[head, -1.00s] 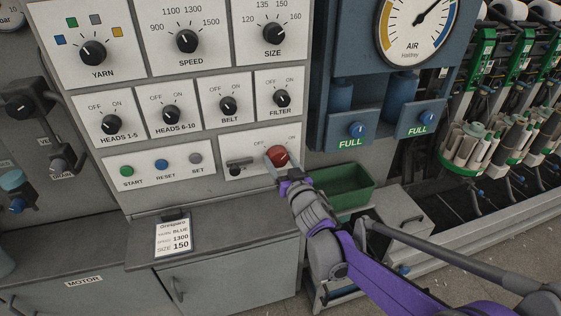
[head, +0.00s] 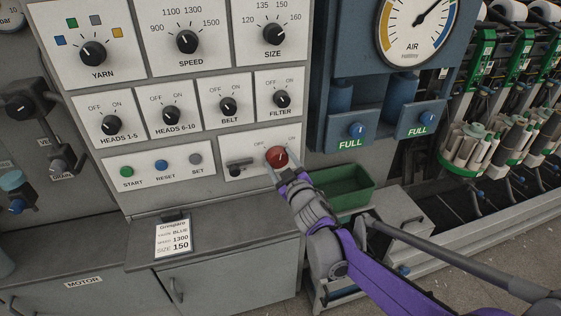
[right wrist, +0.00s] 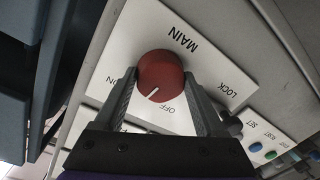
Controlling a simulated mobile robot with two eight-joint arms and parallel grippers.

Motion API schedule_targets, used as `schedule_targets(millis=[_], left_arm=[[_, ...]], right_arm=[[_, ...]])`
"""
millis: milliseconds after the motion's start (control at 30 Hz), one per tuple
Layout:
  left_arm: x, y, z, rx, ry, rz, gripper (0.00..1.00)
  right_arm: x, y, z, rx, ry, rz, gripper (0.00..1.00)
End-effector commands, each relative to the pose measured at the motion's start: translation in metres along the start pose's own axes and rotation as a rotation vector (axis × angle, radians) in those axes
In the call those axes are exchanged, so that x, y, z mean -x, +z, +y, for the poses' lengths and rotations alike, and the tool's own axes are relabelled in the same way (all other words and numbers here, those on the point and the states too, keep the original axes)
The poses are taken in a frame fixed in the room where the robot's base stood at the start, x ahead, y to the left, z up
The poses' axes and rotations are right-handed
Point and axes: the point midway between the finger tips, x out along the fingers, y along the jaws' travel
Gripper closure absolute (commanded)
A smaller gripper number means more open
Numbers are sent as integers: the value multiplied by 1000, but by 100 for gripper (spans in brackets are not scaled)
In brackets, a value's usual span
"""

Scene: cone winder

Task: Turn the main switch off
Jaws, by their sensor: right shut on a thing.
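The main switch is a round red knob (head: 276,157) on a white plate of the control panel, with OFF printed at its upper left and ON at its upper right. My right gripper (head: 276,168) is shut on this knob, coming from below right. In the right wrist view the red knob (right wrist: 160,76) sits between the two fingers (right wrist: 165,95), one on each side. Its white pointer line there lies between the OFF and ON marks. The word MAIN shows upside down beside the knob. My left gripper is not in view.
A small dark lock lever (head: 238,166) sits on the same plate, left of the knob. START, RESET and SET buttons (head: 161,165) are farther left. A grey ledge with an order card (head: 173,237) lies below. A green bin (head: 345,188) stands to the right.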

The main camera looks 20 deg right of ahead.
Motion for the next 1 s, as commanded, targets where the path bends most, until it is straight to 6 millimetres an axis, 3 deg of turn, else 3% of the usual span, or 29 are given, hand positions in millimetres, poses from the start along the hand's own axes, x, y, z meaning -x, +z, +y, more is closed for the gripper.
schedule_targets(millis=[433,1000], left_arm=[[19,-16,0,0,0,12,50],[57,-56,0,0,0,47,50]], right_arm=[[0,-4,1,420,3,-25,83],[-1,-5,1,861,8,-53,83]])
